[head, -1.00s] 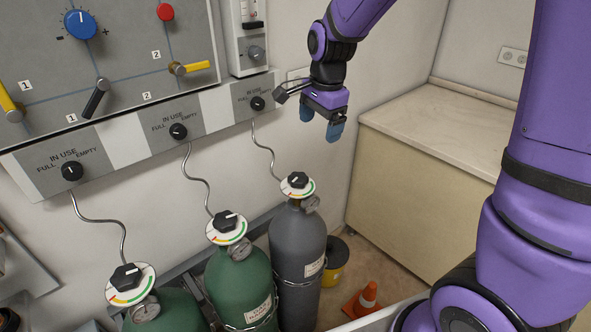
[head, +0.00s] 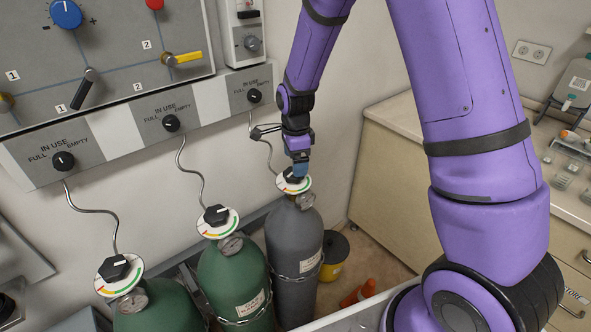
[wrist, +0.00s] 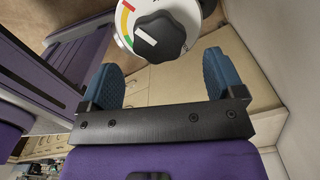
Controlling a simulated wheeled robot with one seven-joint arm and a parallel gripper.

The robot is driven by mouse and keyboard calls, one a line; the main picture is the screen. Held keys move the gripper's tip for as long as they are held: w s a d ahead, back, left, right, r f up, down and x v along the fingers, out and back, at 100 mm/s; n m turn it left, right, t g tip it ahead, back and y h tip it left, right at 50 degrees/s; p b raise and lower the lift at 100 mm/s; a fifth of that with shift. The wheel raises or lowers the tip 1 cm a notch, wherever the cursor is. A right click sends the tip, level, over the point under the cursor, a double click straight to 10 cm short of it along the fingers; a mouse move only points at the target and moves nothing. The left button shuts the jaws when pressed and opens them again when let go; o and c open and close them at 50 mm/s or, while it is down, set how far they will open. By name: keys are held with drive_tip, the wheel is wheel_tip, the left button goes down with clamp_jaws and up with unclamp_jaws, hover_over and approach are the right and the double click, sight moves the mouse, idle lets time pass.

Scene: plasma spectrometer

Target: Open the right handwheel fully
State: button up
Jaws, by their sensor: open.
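The right handwheel (head: 293,177) is a black lobed knob with a white pointer mark, on a round dial with coloured bands (head: 306,185) atop the grey cylinder (head: 294,250). In the wrist view the handwheel (wrist: 160,37) is at the top centre, just beyond the fingertips. My gripper (head: 299,172) is at the handwheel in the head view and partly covers it. In the wrist view my gripper (wrist: 164,75) is open, with its blue fingers apart and nothing between them. The handwheel lies ahead of the gap; contact cannot be told.
Two green cylinders with similar handwheels, the middle one (head: 217,215) and the left one (head: 118,267), stand to the left. The valve panel (head: 110,60) is on the wall above.

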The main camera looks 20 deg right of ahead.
drive_tip(key=shift+f, duration=1.95)
drive_tip(key=shift+c, duration=0.3)
drive_tip(key=c, duration=0.9)
